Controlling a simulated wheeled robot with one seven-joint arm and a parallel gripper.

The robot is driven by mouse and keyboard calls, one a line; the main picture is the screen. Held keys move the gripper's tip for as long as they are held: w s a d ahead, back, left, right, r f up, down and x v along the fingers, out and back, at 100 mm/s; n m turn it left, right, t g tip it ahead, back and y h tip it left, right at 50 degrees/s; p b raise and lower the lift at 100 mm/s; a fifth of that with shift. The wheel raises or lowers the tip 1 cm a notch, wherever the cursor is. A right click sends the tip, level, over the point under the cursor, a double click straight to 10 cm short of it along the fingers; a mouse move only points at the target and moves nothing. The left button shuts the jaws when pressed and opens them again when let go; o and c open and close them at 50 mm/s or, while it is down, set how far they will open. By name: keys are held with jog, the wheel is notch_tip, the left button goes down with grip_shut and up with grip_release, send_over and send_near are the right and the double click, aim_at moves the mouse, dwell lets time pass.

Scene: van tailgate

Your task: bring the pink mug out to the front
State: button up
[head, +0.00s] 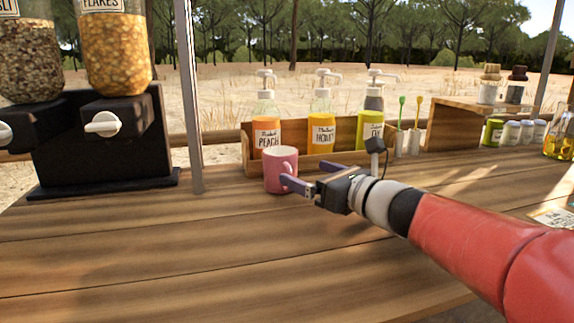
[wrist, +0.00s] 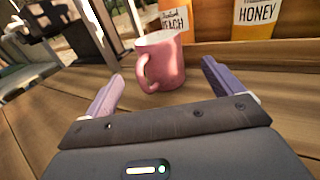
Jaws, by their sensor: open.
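The pink mug (head: 279,172) stands upright on the wooden counter, in front of the left end of the bottle rack. It also shows in the wrist view (wrist: 166,62), with its handle (wrist: 146,72) toward me and to the left. My gripper (head: 298,180) is open and empty, just right of the mug in the head view. In the wrist view (wrist: 160,80) the mug's lower part is slightly ahead of and between the two fingers. I see no clear contact with the mug.
A wooden rack (head: 248,158) with peach (head: 267,138), honey (head: 321,135) and green-yellow pump bottles (head: 369,130) stands behind the mug. A post (head: 190,100) and a black cereal dispenser (head: 100,145) are to the left. The front of the counter (head: 180,250) is clear.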

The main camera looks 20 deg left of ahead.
aim_at(292, 166)
jog(key=shift+p+x, duration=0.45)
jog(key=shift+x, duration=3.5)
jog(key=c, duration=1.1)
jog(key=shift+s+d+b, duration=0.4)
jog(key=shift+s+d, duration=0.35)
jog(key=shift+s, duration=0.45)
jog(key=shift+s+d+b, duration=0.35)
jog(key=shift+s+d, duration=0.35)
jog(key=shift+s, duration=0.45)
jog(key=shift+s+d+b, duration=0.4)
jog(key=shift+s+d, duration=0.35)
jog(key=shift+s, duration=0.45)
jog(key=shift+s+d, duration=1)
jog(key=shift+s, duration=0.6)
jog(key=shift+s+d, duration=0.95)
jog(key=shift+s, duration=0.65)
jog(key=shift+s+d, duration=1)
jog(key=shift+s, duration=0.6)
jog(key=o, duration=1.1)
